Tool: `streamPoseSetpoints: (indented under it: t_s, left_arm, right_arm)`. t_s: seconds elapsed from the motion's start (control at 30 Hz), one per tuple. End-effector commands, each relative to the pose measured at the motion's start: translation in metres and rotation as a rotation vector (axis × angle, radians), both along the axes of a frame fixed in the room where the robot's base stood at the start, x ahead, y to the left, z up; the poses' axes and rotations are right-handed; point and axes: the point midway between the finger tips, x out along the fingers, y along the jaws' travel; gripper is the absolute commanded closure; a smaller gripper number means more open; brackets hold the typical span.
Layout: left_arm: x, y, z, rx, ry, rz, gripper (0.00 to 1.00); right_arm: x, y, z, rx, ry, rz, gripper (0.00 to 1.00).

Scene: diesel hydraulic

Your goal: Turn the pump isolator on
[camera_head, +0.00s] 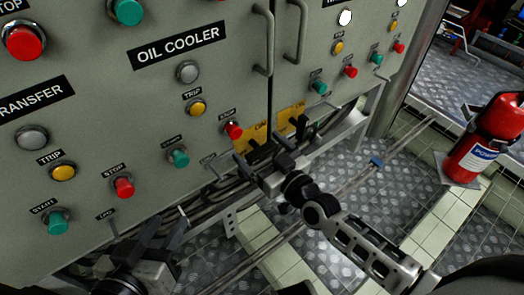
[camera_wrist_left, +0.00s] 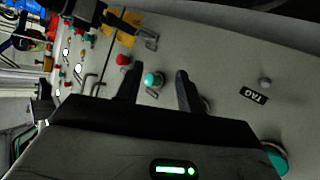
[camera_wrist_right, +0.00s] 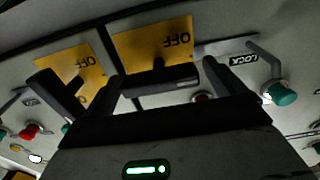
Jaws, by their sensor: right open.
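Two yellow isolator plates sit low on the grey cabinets, the left plate (camera_head: 252,138) and the right plate (camera_head: 291,120). Which one is the pump isolator cannot be read. My right gripper (camera_head: 272,168) is open at the left plate. In the right wrist view a black isolator handle (camera_wrist_right: 158,80) lies between its fingers, in front of a plate marked OFF (camera_wrist_right: 150,45); contact cannot be told. The other black handle (camera_wrist_right: 62,92) shows beside it. My left gripper (camera_head: 150,238) is open and empty near the cabinet front; a green button (camera_wrist_left: 152,79) shows beyond its fingers.
The cabinet face carries green, yellow and red buttons, including a red stop button (camera_head: 124,187), and long grey door handles (camera_head: 264,40). A red fire extinguisher (camera_head: 482,138) stands on the right. Pipes run along the tiled floor below the cabinets.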

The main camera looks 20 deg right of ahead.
Motion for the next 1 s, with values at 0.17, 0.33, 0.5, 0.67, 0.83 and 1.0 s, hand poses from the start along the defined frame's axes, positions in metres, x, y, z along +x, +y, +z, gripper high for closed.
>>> streamPoseSetpoints:
  t_s: [0.17, 0.33, 0.5, 0.67, 0.83, 1.0]
  left_arm:
    - [-0.0017, -0.0002, -0.001, 0.0, 0.004, -0.001, 0.62]
    - [-0.003, -0.0003, -0.0021, -0.001, 0.008, -0.001, 0.62]
    - [-0.003, -0.0003, -0.0017, -0.001, 0.008, -0.001, 0.62]
    - [-0.003, -0.0003, -0.001, 0.0, 0.008, -0.001, 0.62]
    - [-0.0025, -0.0001, 0.0004, 0.004, 0.01, -0.002, 0.62]
    - [-0.0006, 0.0009, 0.0006, 0.012, 0.017, -0.002, 0.62]
  right_arm:
    - [0.0003, 0.0001, 0.0002, 0.0, 0.0, 0.0, 0.05]
    - [0.0, -0.0001, 0.0002, 0.0, 0.0, 0.0, 0.42]
    - [-0.0001, -0.0001, 0.0001, 0.001, 0.0, 0.0, 0.5]
    - [-0.0002, -0.0002, 0.0004, 0.018, 0.006, 0.0, 0.5]
    - [0.0, -0.0004, 0.001, 0.078, 0.028, 0.001, 0.5]
    - [0.0004, -0.0011, 0.0012, 0.188, 0.068, 0.001, 0.5]
